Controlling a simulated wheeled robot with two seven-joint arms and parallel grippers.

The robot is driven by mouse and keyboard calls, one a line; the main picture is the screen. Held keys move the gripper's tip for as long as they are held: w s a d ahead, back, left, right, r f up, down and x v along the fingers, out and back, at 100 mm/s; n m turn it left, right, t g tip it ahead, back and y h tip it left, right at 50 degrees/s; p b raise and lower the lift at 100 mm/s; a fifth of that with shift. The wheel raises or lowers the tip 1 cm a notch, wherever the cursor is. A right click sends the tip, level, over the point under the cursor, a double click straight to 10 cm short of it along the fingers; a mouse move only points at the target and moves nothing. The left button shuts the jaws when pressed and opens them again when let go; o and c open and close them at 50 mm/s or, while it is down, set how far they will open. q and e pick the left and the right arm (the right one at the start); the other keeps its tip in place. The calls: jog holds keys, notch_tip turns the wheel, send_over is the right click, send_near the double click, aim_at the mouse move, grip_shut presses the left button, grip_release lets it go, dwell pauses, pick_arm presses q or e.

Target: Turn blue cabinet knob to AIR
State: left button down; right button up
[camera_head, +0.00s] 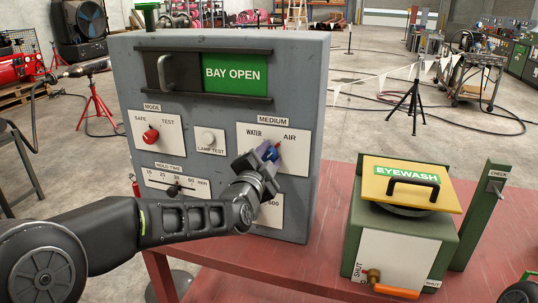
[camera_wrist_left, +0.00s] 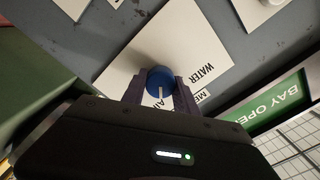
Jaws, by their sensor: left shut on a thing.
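The grey cabinet (camera_head: 228,110) stands on the red table, and its white MEDIUM plate (camera_head: 297,158) carries the words WATER and AIR. My left gripper (camera_head: 268,152) is shut on the blue knob (camera_wrist_left: 160,79) on that plate, with one finger on each side. In the head view the fingers mostly hide the knob. In the left wrist view the plate appears upside down, and the knob's white mark points down the picture, away from WATER. My right gripper is not in view.
A red MODE knob (camera_head: 151,136), a LAMP TEST button (camera_head: 209,138) and a HOLD TIME slider (camera_head: 173,190) share the panel. A green eyewash box (camera_head: 398,240) with an orange-handled valve (camera_head: 395,291) stands at right. Bare table lies between.

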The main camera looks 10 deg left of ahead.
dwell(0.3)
pick_arm(q)
jog(key=c, duration=0.9)
grip_release()
jog(key=shift+c, duration=0.2)
jog(key=s+b, duration=0.1)
jog(key=s, duration=0.6)
jog(key=shift+s+a, duration=0.25)
jog(key=shift+s, duration=0.15)
